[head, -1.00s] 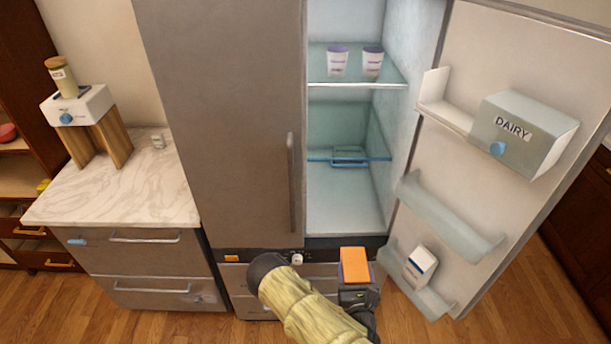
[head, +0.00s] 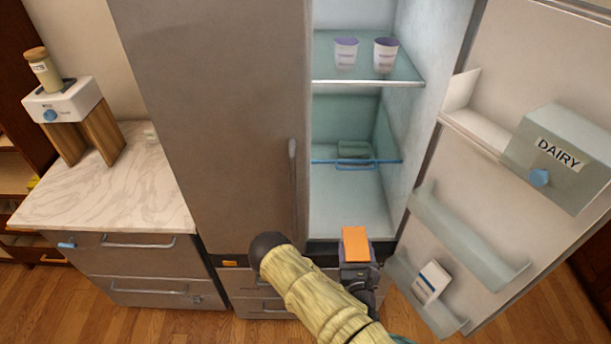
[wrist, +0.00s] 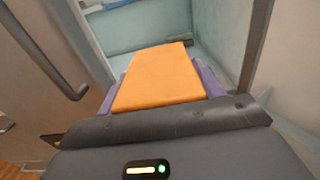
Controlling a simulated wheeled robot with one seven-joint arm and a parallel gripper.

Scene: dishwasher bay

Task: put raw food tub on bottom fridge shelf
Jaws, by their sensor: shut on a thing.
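The raw food tub (head: 356,243) shows as an orange-topped block at the end of my arm in the head view. In the wrist view the tub (wrist: 160,78) lies in front of the palm, with purple finger parts along both its sides. My gripper (head: 357,254) is shut on it, just in front of the fridge opening near the bottom. The bottom fridge shelf (head: 345,207) is a pale, bare floor inside the open right compartment. The tub's underside is hidden.
A blue-edged rack or shelf (head: 357,163) with a clear container crosses above the bottom. Two cups (head: 385,55) stand on the upper glass shelf. The open door (head: 500,190) with bins and a dairy box is at right; the closed left door (head: 215,130) is at left.

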